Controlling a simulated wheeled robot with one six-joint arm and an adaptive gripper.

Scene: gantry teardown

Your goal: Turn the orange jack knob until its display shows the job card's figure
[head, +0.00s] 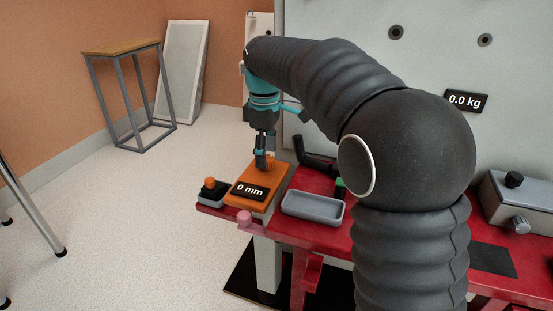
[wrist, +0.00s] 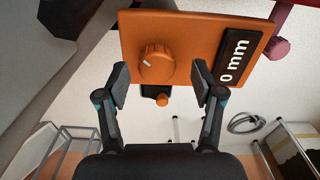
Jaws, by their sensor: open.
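The orange jack (head: 275,178) sits at the left end of the red bench, and its display (head: 249,191) reads 0 mm. The wrist view shows the same display (wrist: 234,58), also reading 0 mm. The round ribbed orange knob (wrist: 155,62) with a white pointer line stands on the jack's face; my gripper covers it in the head view. My gripper (wrist: 160,74) is open, with one finger on each side of the knob's near edge and visible gaps between. In the head view my gripper (head: 264,160) points down over the jack. I see no job card with a readable figure.
A black box with an orange button (head: 210,185) stands left of the jack. A pink knob (head: 244,217) is at the bench's front edge. A grey tray (head: 313,208) and a black handle (head: 316,161) lie right of the jack. A wall display (head: 466,101) reads 0.0 kg.

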